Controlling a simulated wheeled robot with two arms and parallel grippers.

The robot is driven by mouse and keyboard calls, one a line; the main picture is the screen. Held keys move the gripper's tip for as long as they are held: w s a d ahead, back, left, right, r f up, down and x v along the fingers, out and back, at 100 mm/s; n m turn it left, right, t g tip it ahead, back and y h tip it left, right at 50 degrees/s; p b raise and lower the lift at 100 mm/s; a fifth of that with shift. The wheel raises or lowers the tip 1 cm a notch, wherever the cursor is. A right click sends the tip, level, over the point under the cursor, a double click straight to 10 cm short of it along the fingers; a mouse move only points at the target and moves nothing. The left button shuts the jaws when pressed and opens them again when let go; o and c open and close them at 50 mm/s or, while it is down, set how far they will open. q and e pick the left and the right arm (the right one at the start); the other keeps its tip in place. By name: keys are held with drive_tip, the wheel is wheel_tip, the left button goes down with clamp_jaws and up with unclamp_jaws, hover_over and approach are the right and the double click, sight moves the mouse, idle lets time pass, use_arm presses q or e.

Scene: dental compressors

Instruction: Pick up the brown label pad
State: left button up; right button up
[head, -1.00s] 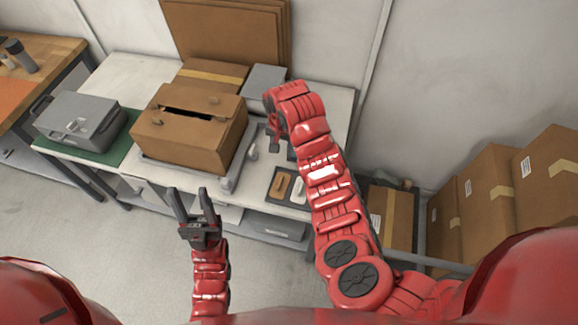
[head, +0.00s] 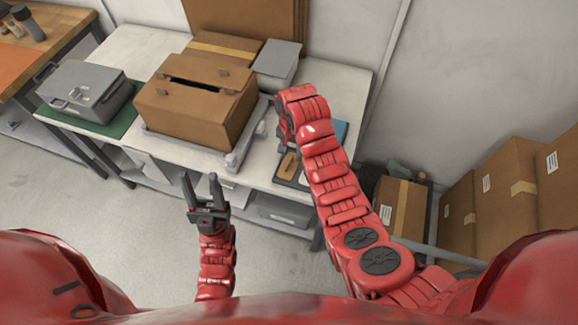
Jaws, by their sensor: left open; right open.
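The brown label pad (head: 288,165) lies in a small dark tray (head: 280,178) near the front right of the white table, partly covered by my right arm. My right gripper (head: 285,138) points down just behind the pad. It is mostly hidden by its own red wrist, and I see no contact with the pad. My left gripper (head: 203,186) is open and empty, with its fingers pointing up in the picture, in front of the table's front edge.
A large brown carton (head: 198,112) stands on the table left of the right gripper, with a grey case (head: 87,90) further left on a green mat (head: 118,124). A blue item (head: 340,130) shows behind my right arm. Cartons (head: 510,185) stand at the right.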

sight(289, 162)
drive_tip(key=f+p, duration=0.2)
drive_tip(key=shift+s+a+f, duration=0.15)
drive_tip(key=shift+a+f, duration=0.2)
drive_tip(key=shift+f, duration=0.9)
drive_tip(key=shift+c, duration=0.3)
clamp_jaws()
